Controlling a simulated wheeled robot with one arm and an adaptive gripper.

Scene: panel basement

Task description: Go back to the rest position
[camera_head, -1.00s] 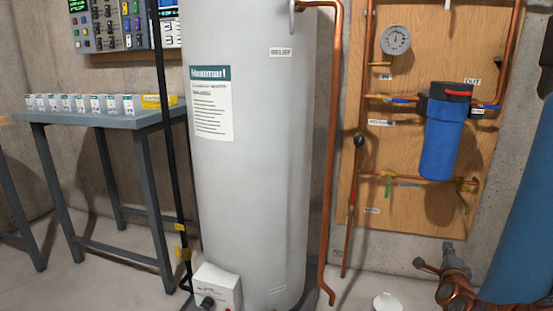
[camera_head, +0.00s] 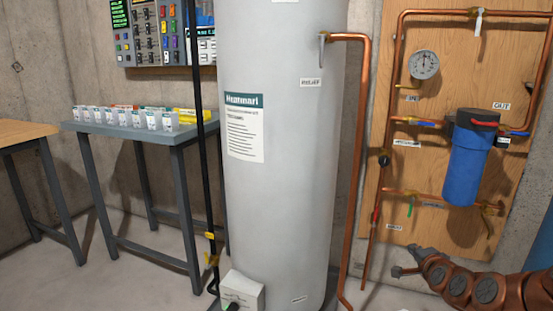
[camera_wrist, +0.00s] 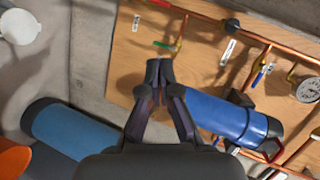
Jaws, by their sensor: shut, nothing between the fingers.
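My gripper (camera_wrist: 158,75) is in the middle of the wrist view. Its two dark fingers meet at the tips, and nothing is held between them. Beyond it is the plywood panel (camera_wrist: 195,65), and the blue filter housing (camera_wrist: 215,115) appears to the right of the fingers. In the head view my jointed copper-brown arm reaches in from the lower right, below the plywood panel (camera_head: 380,205) and the blue filter housing (camera_head: 467,160). No contact with the panel shows.
A grey water heater (camera_head: 275,190) stands in the middle, with a copper pipe (camera_head: 358,150) beside it. A grey table (camera_head: 120,130) with several small boxes and a wooden-topped table (camera_head: 22,132) are at left. A blue cylinder (camera_wrist: 70,130) is at lower left in the wrist view.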

